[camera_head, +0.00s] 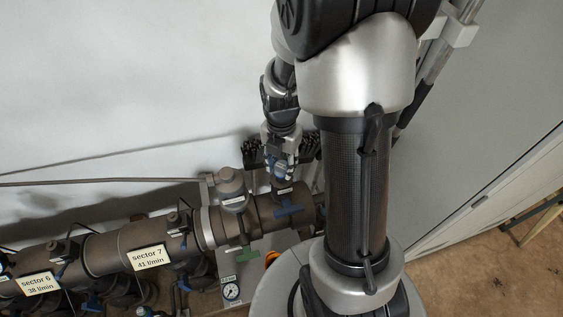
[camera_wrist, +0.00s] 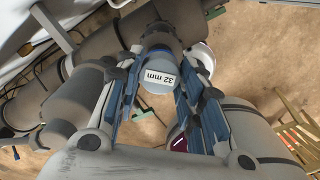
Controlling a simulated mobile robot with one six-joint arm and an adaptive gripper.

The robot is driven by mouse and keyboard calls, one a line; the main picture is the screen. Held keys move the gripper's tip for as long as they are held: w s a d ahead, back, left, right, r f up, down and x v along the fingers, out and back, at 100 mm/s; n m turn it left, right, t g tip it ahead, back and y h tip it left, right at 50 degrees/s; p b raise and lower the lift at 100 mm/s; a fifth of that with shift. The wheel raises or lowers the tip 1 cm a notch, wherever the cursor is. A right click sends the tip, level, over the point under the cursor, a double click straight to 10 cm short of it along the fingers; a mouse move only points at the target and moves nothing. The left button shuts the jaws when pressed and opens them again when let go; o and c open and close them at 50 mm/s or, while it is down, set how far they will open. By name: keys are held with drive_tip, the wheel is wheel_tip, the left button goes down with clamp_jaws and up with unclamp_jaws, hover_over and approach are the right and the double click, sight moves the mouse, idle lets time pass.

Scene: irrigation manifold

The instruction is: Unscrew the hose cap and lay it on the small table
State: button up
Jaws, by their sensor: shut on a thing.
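The hose cap (camera_wrist: 157,87) is a blue-grey round piece with a white "32 mm" label, in the wrist view. My gripper (camera_wrist: 158,64) has its blue-padded fingers on both sides of it and is shut on it. In the head view my gripper (camera_head: 284,163) points down over the right end of the brown manifold, partly behind my arm. Whether the cap is still on its thread cannot be told. A slatted wooden piece (camera_wrist: 299,130), perhaps the small table, stands at the right of the wrist view.
The brown manifold pipe (camera_head: 103,253) runs along the wall, with "sector 6" and "sector 7" labels and several valves. A grey cylinder (camera_head: 231,185) stands on it left of my gripper. A pressure gauge (camera_head: 231,291) sits below. Bare brown floor (camera_head: 505,250) is at the right.

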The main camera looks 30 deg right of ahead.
sight(281, 166)
drive_tip(key=shift+f, duration=0.1)
drive_tip(key=o, duration=1.3)
drive_tip(key=shift+c, duration=0.2)
drive_tip(key=shift+o, duration=0.5)
drive_tip(key=shift+o, duration=0.7)
drive_tip(key=shift+r+p, duration=2.95)
drive_tip(key=shift+r, duration=0.9)
